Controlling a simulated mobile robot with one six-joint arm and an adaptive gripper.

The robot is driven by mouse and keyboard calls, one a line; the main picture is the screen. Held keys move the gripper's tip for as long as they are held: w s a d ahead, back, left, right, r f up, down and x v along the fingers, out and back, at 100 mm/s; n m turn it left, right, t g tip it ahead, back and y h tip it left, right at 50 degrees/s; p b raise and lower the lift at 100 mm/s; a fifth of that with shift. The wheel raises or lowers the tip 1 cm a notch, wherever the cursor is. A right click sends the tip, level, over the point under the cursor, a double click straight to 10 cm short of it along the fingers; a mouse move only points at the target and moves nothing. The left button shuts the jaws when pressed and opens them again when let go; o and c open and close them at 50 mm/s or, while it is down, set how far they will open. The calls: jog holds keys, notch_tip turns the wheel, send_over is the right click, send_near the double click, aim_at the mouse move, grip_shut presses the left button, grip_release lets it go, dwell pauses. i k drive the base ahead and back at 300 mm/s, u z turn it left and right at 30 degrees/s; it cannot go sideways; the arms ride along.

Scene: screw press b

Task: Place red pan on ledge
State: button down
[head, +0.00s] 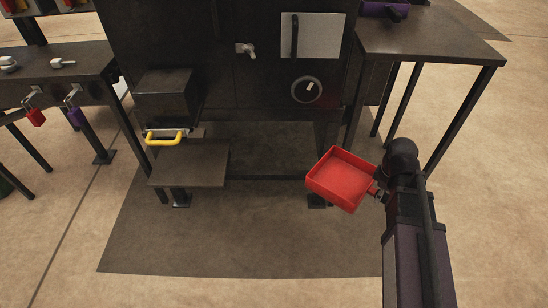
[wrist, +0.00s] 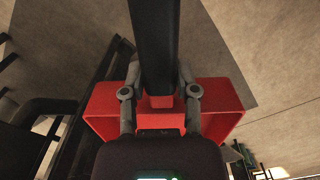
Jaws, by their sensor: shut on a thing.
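The red pan (head: 341,179) is a square, open-topped pan with raised walls. My gripper (head: 381,190) is shut on its right side, and the pan hangs in the air in front of the dark machine. A low dark flat plate (head: 190,166), which looks like the ledge, juts from the machine at the left. It looks bare and is well left of the pan, apart from it.
A yellow handle (head: 164,139) on a dark box (head: 164,95) sits just above the plate. The machine (head: 227,55) has a dial and a lever. A dark table (head: 430,40) stands at the right, a bench (head: 60,85) at the left. Open space lies between pan and plate.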

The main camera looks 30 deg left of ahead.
aim_at(204, 160)
jog(key=u, duration=1.4)
jog(key=i, duration=0.45)
jog(key=z, duration=0.15)
